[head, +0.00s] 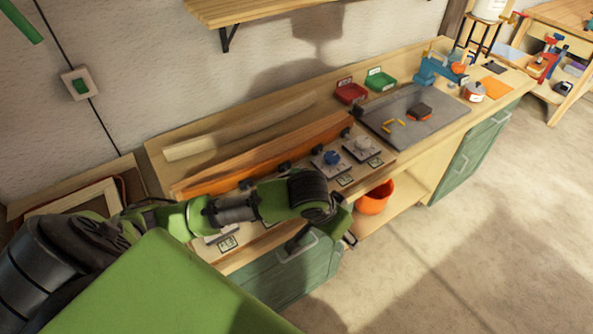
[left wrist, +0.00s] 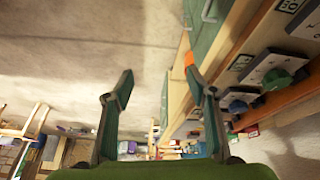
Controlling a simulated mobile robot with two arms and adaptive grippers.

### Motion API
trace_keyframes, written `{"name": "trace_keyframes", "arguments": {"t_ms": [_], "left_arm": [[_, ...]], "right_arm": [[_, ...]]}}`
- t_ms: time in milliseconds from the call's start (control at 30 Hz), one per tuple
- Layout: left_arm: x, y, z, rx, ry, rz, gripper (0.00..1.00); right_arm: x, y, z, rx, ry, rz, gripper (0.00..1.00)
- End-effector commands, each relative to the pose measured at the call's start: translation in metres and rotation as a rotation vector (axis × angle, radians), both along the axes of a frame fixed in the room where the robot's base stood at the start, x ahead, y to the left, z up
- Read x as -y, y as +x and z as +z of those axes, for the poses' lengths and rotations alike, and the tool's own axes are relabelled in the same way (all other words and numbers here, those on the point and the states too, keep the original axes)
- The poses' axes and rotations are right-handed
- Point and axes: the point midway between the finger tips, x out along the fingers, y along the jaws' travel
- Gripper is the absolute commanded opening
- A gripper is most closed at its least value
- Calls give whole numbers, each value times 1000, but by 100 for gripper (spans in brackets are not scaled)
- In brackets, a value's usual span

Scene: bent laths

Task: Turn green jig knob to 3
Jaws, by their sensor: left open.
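The green knob (left wrist: 277,80) sits on a pale jig plate (left wrist: 262,70) on the bench, at the right of the left wrist view. In the head view it cannot be made out; my left arm covers that part of the bench. A blue knob (head: 332,158) stands on another jig plate further along; it also shows in the left wrist view (left wrist: 240,105). My left gripper (head: 322,242) hangs in front of the bench edge. Its two fingers (left wrist: 162,88) are apart with nothing between them, clear of the green knob. The setting of the green knob cannot be read.
A pale knob (head: 362,143) stands beside the blue one. An orange-brown lath (head: 265,160) runs behind the jigs. An orange bucket (head: 374,200) is on the lower shelf. Floor in front is clear.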

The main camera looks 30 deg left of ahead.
Motion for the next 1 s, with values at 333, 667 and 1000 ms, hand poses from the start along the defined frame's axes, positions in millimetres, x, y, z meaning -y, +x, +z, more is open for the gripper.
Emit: {"name": "trace_keyframes", "arguments": {"t_ms": [333, 667, 1000], "left_arm": [[-146, 78, 55, -22, 77, 428, 52], [-197, 92, 77, -22, 57, 615, 52], [-205, 112, 23, -22, 59, 614, 52]], "right_arm": [[0, 0, 0, -1, 0, 0, 40], [0, -1, 2, -1, 0, 0, 40], [1, -1, 20, -2, 0, -1, 40]]}}
